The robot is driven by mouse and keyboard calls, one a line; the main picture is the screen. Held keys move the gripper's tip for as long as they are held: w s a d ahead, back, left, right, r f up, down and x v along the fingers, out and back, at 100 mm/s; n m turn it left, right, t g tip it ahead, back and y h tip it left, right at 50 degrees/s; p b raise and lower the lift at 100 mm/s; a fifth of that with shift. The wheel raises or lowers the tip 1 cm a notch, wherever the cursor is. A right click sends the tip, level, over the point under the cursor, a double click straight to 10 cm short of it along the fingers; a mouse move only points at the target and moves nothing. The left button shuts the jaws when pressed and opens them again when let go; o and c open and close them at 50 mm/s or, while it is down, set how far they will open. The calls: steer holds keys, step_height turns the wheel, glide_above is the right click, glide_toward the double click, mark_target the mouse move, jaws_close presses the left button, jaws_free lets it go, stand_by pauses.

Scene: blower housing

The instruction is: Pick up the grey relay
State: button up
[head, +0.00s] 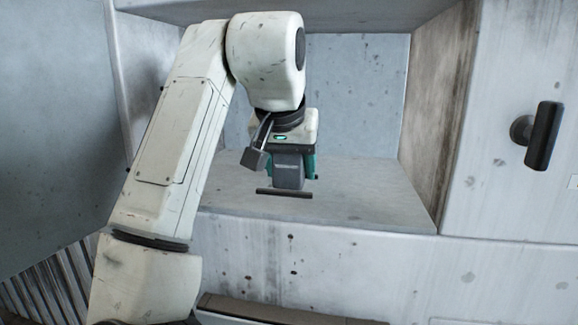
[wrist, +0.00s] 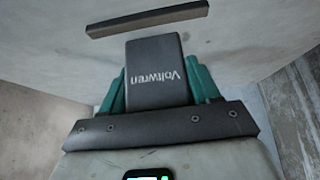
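The grey relay (head: 289,174) is a dark grey block in the recess, directly below my gripper. In the wrist view the relay (wrist: 156,73) shows the word "Voltwren" upside down and points straight out from the palm. My gripper (head: 292,170) has teal fingers, one along each side of the relay. In the wrist view the gripper (wrist: 158,90) fingers press close against its sides, with no clear gap. A thin dark bar (head: 284,193) shows at the relay's lower end; I cannot tell whether it is joined to it. Contact with the floor is unclear.
The grey recess has a bare, stained floor (head: 370,200) and a wall (head: 438,120) to the right. A black handle (head: 543,136) sticks out on the far right panel. A brown ledge (head: 270,311) lies low in front. The recess floor is free right of the gripper.

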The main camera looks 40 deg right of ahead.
steer(key=c, duration=0.7)
steer(key=shift+o, duration=0.2)
steer(key=shift+r, duration=0.1)
